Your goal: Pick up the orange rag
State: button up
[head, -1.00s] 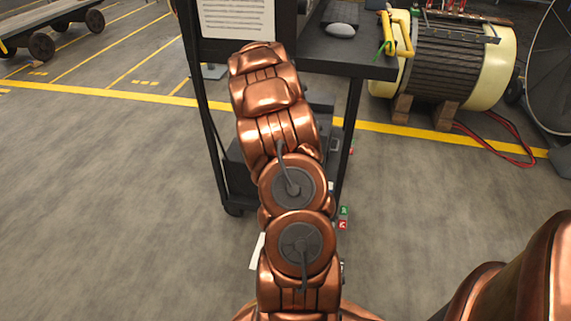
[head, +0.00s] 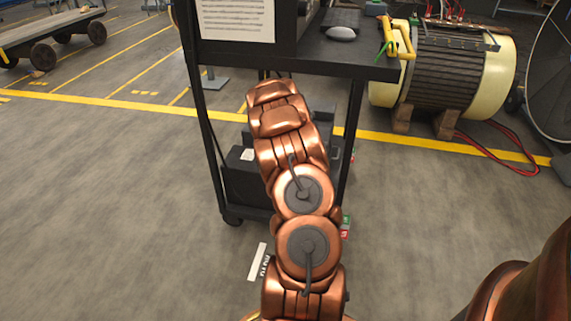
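I cannot make out the orange rag in the head view. My copper-coloured arm reaches up the middle of the picture toward a black cart (head: 375,68). My gripper does not show; the far end of the arm hides what is beyond it. I cannot tell whether it holds anything.
A large ribbed motor (head: 445,70) on wooden blocks stands to the right, with red cables (head: 500,158) on the floor. A wheeled trolley (head: 50,30) is far left. Floor at left is clear.

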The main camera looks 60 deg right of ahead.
jog(key=shift+d+f, duration=0.1)
jog(key=shift+f, duration=0.2)
jog(key=shift+r, duration=0.1)
jog(key=c, duration=1.2)
jog(key=shift+r, duration=0.1)
jog(key=shift+r, duration=0.35)
jog(key=shift+d+p+v, duration=0.15)
jog(key=shift+p+v, duration=0.3)
jog(key=shift+v, duration=0.3)
jog(key=shift+d+p+v, duration=0.15)
jog(key=shift+p+v, duration=0.25)
jog(key=shift+v, duration=0.3)
jog(key=s+a+p, duration=0.1)
jog(key=s+a, duration=0.1)
jog(key=s, duration=0.2)
jog(key=s+a+r+p, duration=0.1)
jog(key=s+a, duration=0.2)
jog(key=s, duration=0.1)
jog(key=s+a+p, duration=0.1)
jog(key=s+a, duration=0.2)
jog(key=s, duration=0.2)
jog(key=shift+a+r, duration=0.2)
